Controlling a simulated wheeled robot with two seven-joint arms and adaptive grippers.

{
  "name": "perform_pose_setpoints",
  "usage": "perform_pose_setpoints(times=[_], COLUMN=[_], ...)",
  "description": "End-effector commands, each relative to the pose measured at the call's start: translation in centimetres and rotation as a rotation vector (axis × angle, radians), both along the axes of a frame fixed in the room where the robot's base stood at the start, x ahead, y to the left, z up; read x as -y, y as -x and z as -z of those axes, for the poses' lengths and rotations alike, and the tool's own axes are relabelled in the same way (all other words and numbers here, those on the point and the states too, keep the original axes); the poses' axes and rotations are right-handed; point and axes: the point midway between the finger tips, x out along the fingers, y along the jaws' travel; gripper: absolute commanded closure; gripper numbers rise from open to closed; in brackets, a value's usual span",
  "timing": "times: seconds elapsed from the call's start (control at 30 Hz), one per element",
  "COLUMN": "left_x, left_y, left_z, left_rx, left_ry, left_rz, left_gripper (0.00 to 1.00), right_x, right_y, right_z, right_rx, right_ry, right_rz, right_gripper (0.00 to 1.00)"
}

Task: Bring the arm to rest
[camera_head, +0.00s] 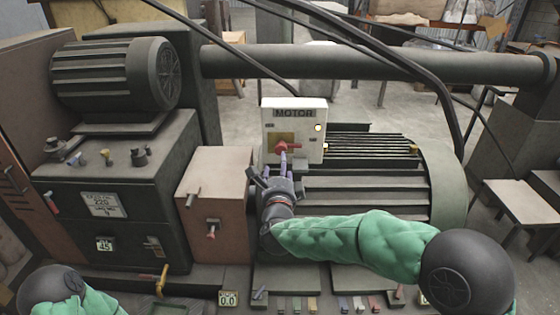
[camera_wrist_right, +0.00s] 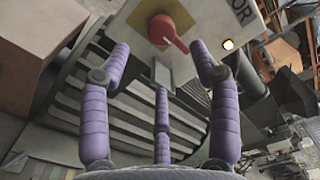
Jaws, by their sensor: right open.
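My right arm comes in from the right in a green sleeve, and my right gripper (camera_head: 282,172) is in front of the white motor switch box (camera_head: 312,124). The box has a red rotary knob (camera_head: 287,147) on a yellow plate and a lit lamp. In the right wrist view, the purple fingers of my right gripper (camera_wrist_right: 162,98) are spread with nothing between them. The red knob (camera_wrist_right: 163,30) is beyond the fingertips, its handle pointing to the lower right there. Contact with the knob cannot be seen. Only part of my left arm shows at the lower left; its gripper is out of view.
A large ribbed motor (camera_head: 365,190) stands behind my right arm. A brown box (camera_head: 215,190) is left of the gripper, and a dark machine with a smaller motor (camera_head: 115,75) is farther left. A thick pipe (camera_head: 370,65) and black cables cross above.

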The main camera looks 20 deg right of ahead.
Motion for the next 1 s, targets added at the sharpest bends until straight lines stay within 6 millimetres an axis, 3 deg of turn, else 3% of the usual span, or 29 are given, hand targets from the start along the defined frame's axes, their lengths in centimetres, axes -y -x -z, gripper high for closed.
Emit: perform_pose_setpoints(times=[0.2,0.53,0.63,0.77,0.87,1.0], left_x=[0.0,0.0,0.0,0.0,0.0,0.0], left_y=[0.0,0.0,0.0,0.0,0.0,0.0], left_z=[0.0,0.0,-0.2,-0.8,-1.5,-2.5], left_rx=[0.000,0.000,0.000,0.000,0.000,0.000], left_ry=[0.000,0.000,0.000,0.000,0.000,0.000], left_rz=[0.000,0.000,0.000,0.000,0.000,0.000], left_gripper=[0.47,0.47,0.47,0.47,0.47,0.47], right_x=[-0.5,-0.5,-0.7,-1.3,-2.0,-2.8], right_y=[1.5,1.6,1.4,0.9,0.9,2.5], right_z=[0.0,0.1,1.1,5.2,10.3,18.1], right_rx=[0.000,-0.001,-0.031,-0.151,-0.293,-0.497], right_ry=[0.001,0.002,0.030,0.139,0.269,0.447], right_rz=[-0.001,-0.001,-0.014,-0.073,-0.157,-0.311], right_gripper=[0.38,0.38,0.38,0.38,0.38,0.38])
